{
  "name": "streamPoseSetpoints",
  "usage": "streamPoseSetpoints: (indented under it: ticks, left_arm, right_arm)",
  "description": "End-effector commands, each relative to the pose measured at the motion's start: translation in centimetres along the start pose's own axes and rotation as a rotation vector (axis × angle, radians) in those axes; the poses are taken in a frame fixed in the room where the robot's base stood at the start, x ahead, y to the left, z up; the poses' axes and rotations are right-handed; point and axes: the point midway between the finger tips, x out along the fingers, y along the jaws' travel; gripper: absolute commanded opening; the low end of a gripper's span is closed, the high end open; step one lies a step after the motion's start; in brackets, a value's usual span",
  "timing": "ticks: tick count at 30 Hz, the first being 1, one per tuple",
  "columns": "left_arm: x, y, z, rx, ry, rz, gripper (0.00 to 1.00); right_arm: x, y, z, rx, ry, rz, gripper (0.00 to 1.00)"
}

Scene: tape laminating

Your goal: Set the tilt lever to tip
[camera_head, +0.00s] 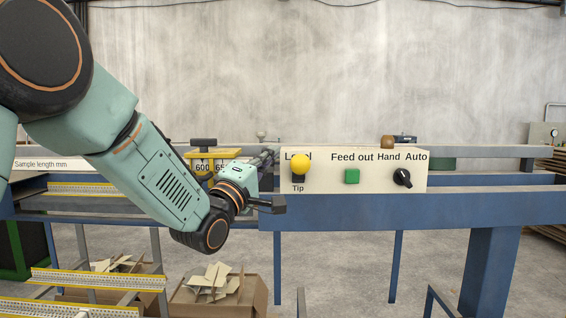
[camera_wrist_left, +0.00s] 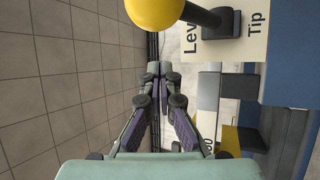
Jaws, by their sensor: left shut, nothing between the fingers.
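The tilt lever has a yellow ball knob (camera_head: 300,164) on a cream control panel (camera_head: 324,184). The knob partly covers the word Level, above the word Tip, so the lever looks raised towards Level. In the left wrist view the yellow knob (camera_wrist_left: 154,10) is at the top edge, with its dark shaft and mount (camera_wrist_left: 222,22) beside Tip. My left gripper (camera_head: 270,156) is shut and empty, just left of the panel and the knob. Its fingertips (camera_wrist_left: 157,70) are apart from the knob in the wrist view. My right gripper is not in view.
A green button (camera_head: 352,176) and a black Hand/Auto switch (camera_head: 402,177) are on the same panel. A blue beam (camera_head: 420,210) runs below it. A yellow length stop (camera_head: 212,163) is left of the gripper. A cardboard box of scraps (camera_head: 250,294) stands below.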

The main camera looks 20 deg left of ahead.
Motion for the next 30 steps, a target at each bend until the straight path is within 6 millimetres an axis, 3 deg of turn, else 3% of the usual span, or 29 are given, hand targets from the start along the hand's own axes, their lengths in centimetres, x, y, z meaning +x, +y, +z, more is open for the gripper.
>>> streamPoseSetpoints:
  ticks: [10,30]
  left_arm:
    - [-0.9,0.0,3.4,0.000,-0.003,-0.001,0.00]
    - [-1.2,-0.3,3.8,0.007,0.000,0.016,0.00]
  right_arm:
    - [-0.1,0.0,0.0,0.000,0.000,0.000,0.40]
    - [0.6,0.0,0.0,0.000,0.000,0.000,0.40]
